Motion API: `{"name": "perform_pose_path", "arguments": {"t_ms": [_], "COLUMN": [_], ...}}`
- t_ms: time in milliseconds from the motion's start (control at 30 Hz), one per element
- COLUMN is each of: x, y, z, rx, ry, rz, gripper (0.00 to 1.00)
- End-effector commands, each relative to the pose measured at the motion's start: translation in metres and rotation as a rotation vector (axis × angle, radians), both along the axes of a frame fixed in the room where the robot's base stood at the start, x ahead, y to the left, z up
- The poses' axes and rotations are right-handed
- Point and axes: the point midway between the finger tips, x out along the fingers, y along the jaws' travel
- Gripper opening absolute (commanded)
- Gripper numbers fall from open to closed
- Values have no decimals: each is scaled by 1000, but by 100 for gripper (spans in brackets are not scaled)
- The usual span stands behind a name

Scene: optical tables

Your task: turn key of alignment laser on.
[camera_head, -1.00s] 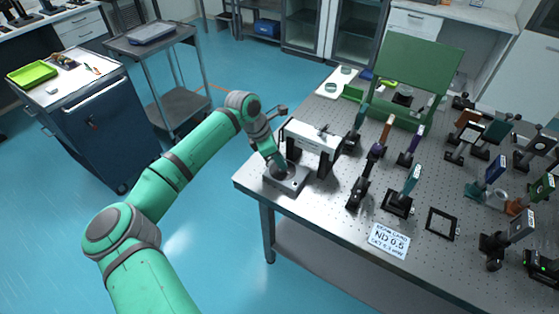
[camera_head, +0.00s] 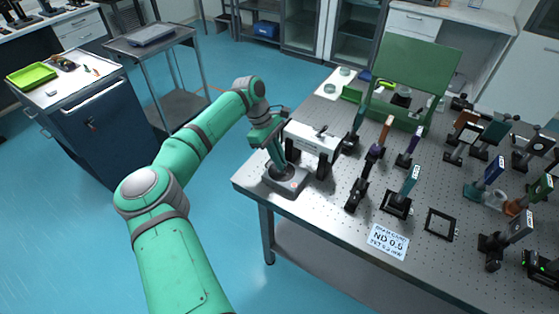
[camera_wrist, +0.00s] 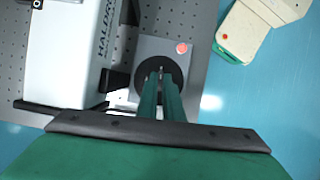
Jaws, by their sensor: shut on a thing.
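The alignment laser is a white box on black supports (camera_head: 313,134) near the table's left corner. Its lettered top shows in the wrist view (camera_wrist: 66,50). Beside it sits a grey control box (camera_head: 285,187) with a round black key switch; this box also shows in the wrist view (camera_wrist: 150,46). A red spot (camera_wrist: 182,47) shows on the box's top. My gripper (camera_head: 279,168) points down onto the switch. In the wrist view my green fingers (camera_wrist: 161,82) are close together over the black disc, shut on the key, which they mostly hide.
The perforated optical table (camera_head: 330,219) carries several mounted optics (camera_head: 358,193) to the right of the laser. A white ND 0.5 card (camera_head: 388,241) lies near the front edge. A green panel (camera_head: 417,72) stands behind. Open blue floor lies left of the table.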

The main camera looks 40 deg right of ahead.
Motion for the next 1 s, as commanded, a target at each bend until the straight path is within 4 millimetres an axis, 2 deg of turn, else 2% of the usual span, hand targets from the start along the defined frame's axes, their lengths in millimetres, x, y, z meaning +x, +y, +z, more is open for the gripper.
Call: {"name": "perform_pose_path", "arguments": {"t_ms": [667, 700, 733, 1000], "x": [2, 2, 2, 1], "y": [-1, -1, -1, 0], "z": [2, 2, 2, 1], "rx": [-6, -6, -5, -2], "ry": [-4, -4, -3, -1], "rz": [-53, -52, -53, -53], "gripper": [0, 16, 23, 25]}}
